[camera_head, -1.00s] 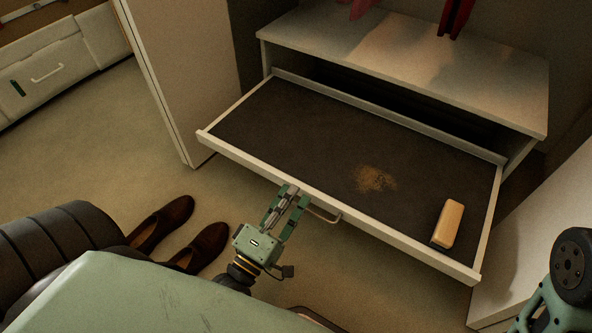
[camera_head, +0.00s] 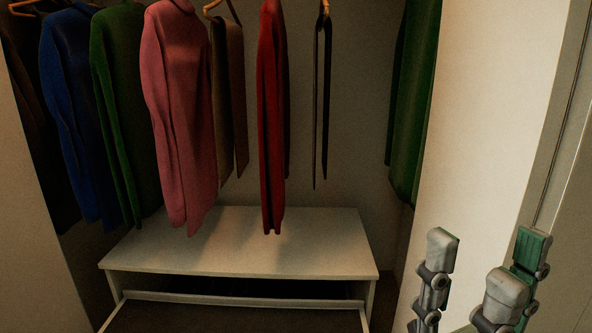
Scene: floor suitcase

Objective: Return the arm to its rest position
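My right gripper (camera_head: 485,246) is at the lower right of the head view, raised in front of the pale wardrobe side panel. Its fingers point up and stand apart, with nothing between them. The rest of my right arm is below the frame. My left gripper and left arm are out of view.
An open drawer (camera_head: 230,319) shows at the bottom edge, below a white shelf (camera_head: 240,257); most of its inside is cut off. Above hang several garments, including a pink one (camera_head: 178,115) and a red one (camera_head: 271,130). The pale panel (camera_head: 490,110) stands at right.

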